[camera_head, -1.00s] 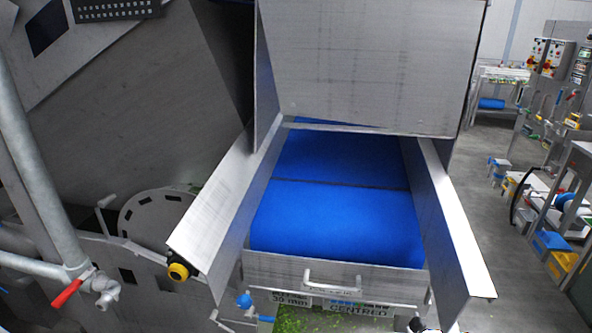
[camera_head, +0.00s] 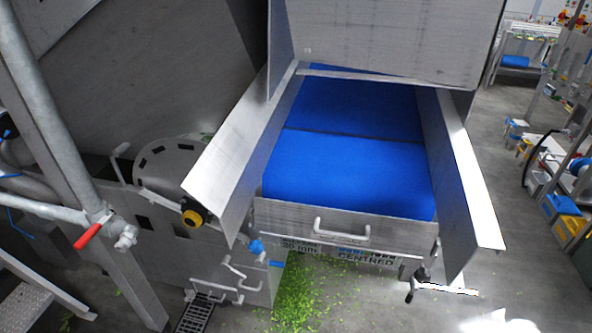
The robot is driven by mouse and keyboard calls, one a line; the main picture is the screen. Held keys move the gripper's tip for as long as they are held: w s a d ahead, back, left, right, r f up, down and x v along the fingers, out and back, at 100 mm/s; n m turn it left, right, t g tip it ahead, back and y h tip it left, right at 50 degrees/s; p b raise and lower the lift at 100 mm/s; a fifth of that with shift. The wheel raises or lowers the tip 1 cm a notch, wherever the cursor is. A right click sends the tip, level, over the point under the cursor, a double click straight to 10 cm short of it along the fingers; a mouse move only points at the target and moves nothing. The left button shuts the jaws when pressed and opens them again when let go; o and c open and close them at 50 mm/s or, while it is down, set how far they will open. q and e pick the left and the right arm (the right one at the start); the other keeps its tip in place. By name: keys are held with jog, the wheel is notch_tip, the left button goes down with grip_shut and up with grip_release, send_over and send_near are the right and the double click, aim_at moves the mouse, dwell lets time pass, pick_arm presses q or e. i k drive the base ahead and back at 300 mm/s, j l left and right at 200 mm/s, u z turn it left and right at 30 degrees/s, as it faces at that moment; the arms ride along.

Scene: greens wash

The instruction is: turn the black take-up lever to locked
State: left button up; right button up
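A small dark lever-like part (camera_head: 420,276) sits at the lower right corner of the conveyor's front end, under the right side guard. It looks like the black take-up lever, but it is too small to tell its exact setting. A pale bar (camera_head: 446,289) runs to the right from beside it. The blue conveyor belt (camera_head: 345,172) slopes between steel side guards. A label reading "CENTRED" (camera_head: 363,258) is under the front panel. Neither of my grippers is in view.
A steel front panel with a white handle (camera_head: 341,233) closes the belt's end. A red valve handle (camera_head: 88,236) is on the left pipes. Green scraps (camera_head: 305,295) litter the floor. Floor at lower right is clear.

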aim_at(413, 286)
jog(key=l+z, duration=0.15)
jog(key=z, duration=0.8)
jog(key=i+l+u, duration=0.1)
jog(key=u, duration=1.15)
jog(key=l+u, duration=1)
jog(key=k+l+u, duration=0.1)
jog(key=l+u, duration=0.4)
